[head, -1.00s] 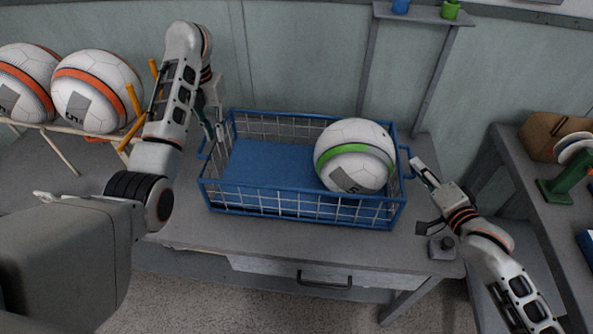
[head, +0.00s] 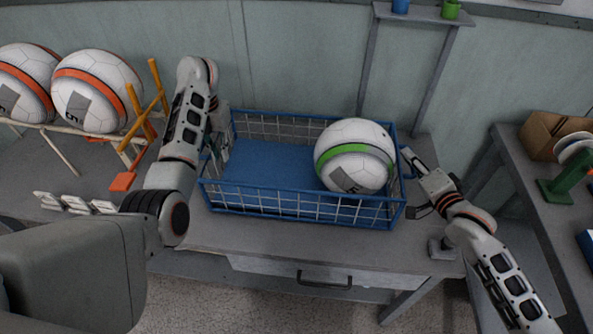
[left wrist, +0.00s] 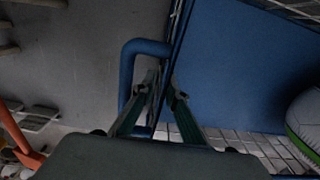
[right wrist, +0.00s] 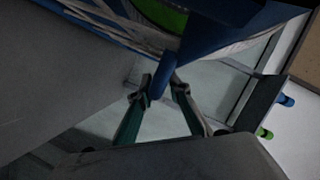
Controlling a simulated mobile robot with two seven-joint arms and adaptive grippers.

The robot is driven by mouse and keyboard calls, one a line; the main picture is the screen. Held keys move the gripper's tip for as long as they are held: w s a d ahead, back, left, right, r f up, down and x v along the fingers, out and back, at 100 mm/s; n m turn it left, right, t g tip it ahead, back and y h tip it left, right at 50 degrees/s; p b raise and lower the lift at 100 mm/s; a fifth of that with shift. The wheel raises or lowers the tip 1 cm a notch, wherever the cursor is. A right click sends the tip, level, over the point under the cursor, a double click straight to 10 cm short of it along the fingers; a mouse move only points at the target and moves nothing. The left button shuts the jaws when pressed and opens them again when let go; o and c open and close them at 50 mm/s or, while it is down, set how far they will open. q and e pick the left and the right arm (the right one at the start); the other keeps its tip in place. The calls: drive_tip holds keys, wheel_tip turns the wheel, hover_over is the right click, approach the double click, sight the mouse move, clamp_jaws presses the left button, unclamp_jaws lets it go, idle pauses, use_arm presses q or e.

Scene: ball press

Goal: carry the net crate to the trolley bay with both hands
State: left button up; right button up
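The blue net crate (head: 300,215) stands on the grey workbench, with a white ball with a green band (head: 355,157) in its right half. My left gripper (head: 216,155) is at the crate's left end. In the left wrist view its fingers (left wrist: 163,88) are apart beside the blue left handle (left wrist: 127,80), over the crate's wall; whether they touch it is unclear. My right gripper (head: 408,160) is at the right end. In the right wrist view its fingers (right wrist: 162,86) are apart, with the blue right handle (right wrist: 163,72) between them.
Orange-banded balls (head: 98,90) sit on a rack at the left, near an orange stand (head: 145,110). A small grey box with a knob (head: 441,248) is by my right arm. A side table with a green stand (head: 565,180) is at right. A wall stands behind the crate.

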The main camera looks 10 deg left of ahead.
sight(216, 139)
use_arm(q)
clamp_jaws()
use_arm(e)
clamp_jaws()
